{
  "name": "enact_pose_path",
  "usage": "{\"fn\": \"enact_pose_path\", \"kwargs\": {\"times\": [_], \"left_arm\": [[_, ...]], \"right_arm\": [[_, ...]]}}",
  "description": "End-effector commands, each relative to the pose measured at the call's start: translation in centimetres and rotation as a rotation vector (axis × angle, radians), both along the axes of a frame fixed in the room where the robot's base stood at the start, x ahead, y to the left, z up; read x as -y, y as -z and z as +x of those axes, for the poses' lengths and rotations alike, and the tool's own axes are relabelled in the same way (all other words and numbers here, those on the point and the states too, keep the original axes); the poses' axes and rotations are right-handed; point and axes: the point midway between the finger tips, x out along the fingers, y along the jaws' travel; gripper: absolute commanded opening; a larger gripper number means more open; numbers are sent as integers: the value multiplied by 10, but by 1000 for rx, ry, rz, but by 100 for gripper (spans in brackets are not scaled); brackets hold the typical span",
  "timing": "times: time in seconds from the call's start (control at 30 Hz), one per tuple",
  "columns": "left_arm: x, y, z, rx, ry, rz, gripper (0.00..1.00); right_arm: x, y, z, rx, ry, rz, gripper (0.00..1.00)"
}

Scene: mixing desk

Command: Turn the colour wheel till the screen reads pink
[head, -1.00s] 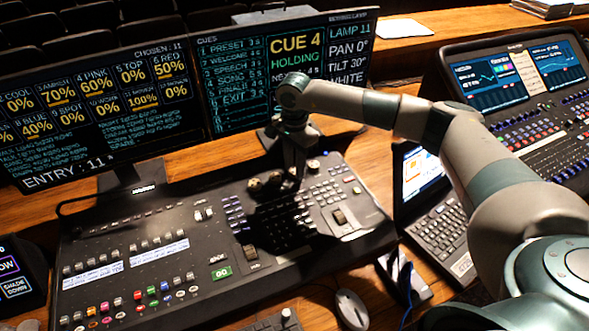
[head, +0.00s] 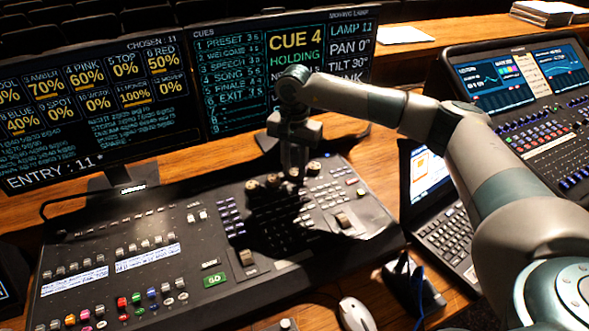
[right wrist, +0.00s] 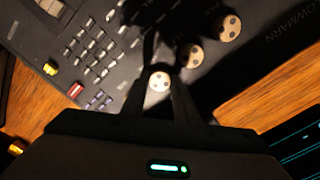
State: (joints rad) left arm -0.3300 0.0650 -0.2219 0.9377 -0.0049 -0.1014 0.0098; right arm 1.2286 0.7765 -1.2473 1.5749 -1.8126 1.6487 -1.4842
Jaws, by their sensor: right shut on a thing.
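My right gripper (head: 295,178) reaches down to the desk and is shut on a small round knob, the colour wheel, in a row of pale-topped knobs. In the right wrist view the wheel's pale dotted top (right wrist: 158,82) shows between the two dark fingers. In the head view the gripper hides most of the wheel. The lamp screen (head: 345,50) reads LAMP 11, PAN 0°, TILT 30°. Its bottom line ends in "INK", consistent with PINK; its first letter is partly covered by my arm. My left gripper is not in view.
A wide monitor (head: 90,85) stands behind the desk (head: 150,215). A laptop (head: 445,235) and a second console (head: 540,110) are at right.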

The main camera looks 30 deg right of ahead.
Motion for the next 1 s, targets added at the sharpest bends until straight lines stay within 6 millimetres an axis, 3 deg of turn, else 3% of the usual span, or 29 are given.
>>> {"fn": "enact_pose_path", "kwargs": {"times": [0.3, 0.33, 0.4, 0.77, 1.0], "left_arm": [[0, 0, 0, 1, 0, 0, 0], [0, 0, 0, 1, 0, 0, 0], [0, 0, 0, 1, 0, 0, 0], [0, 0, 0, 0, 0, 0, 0], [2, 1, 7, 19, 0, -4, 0]], "right_arm": [[1, -1, 1, 2, 1, -1, 4], [1, -1, 1, 2, 1, -1, 34], [1, -1, 1, 2, 1, -1, 46], [0, -2, 0, 1, 1, 0, 46], [0, -19, 1, 4, 1, 0, 46]]}}
